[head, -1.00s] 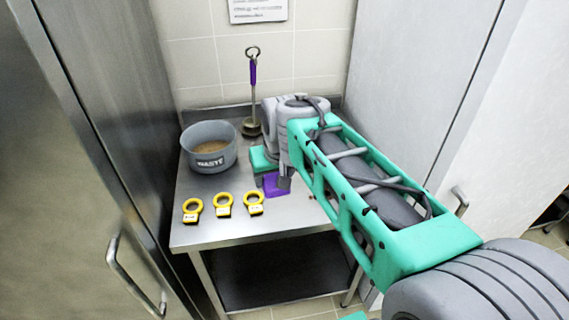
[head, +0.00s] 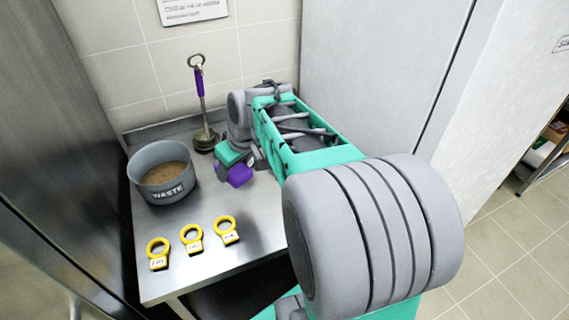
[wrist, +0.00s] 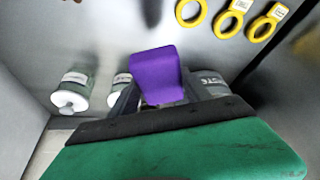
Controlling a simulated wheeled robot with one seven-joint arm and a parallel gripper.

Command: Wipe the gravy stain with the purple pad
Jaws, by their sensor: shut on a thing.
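My gripper (head: 230,172) is shut on the purple pad (head: 240,176) over the steel table, on the near side of the ladle. In the wrist view the purple pad (wrist: 158,76) sticks out beyond the dark fingers, with table surface behind it. I cannot tell whether the pad touches the table. I cannot make out the gravy stain for certain; a faint brownish smear (wrist: 308,42) shows at the right edge of the wrist view. My arm hides the right part of the table in the head view.
A grey waste pot (head: 163,188) with brown contents stands left of my gripper. A purple-handled ladle (head: 203,100) stands behind. Three yellow ring tags (head: 192,240) lie along the front of the table. Tall cabinets close in both sides. White-lidded jars (wrist: 72,92) show in the wrist view.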

